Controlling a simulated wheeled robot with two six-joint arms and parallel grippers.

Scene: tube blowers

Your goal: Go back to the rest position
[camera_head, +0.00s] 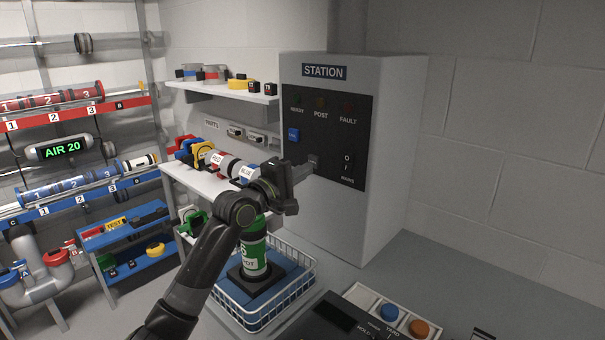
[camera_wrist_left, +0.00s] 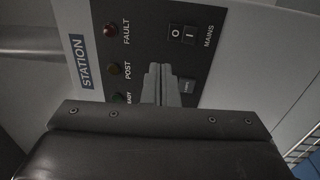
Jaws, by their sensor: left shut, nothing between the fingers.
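My left gripper (camera_head: 312,164) reaches in from the lower left in the head view, with its fingertips near the black panel of the grey station cabinet (camera_head: 378,155). Its fingers are shut and empty. In the left wrist view the shut fingers (camera_wrist_left: 160,84) point at the panel, beside a small dark labelled square (camera_wrist_left: 187,87). Whether they touch the panel cannot be told. A blue button (camera_head: 293,134) sits on the panel, up and left of the fingertips. The mains switch (camera_head: 347,167) is to their right. My right gripper is not in view.
A white wire basket (camera_head: 300,288) with a green tube on a dark base stands under my left arm. A control box with blue (camera_head: 388,312) and orange buttons is at the lower right. Parts shelves (camera_head: 195,178) stand left of the cabinet.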

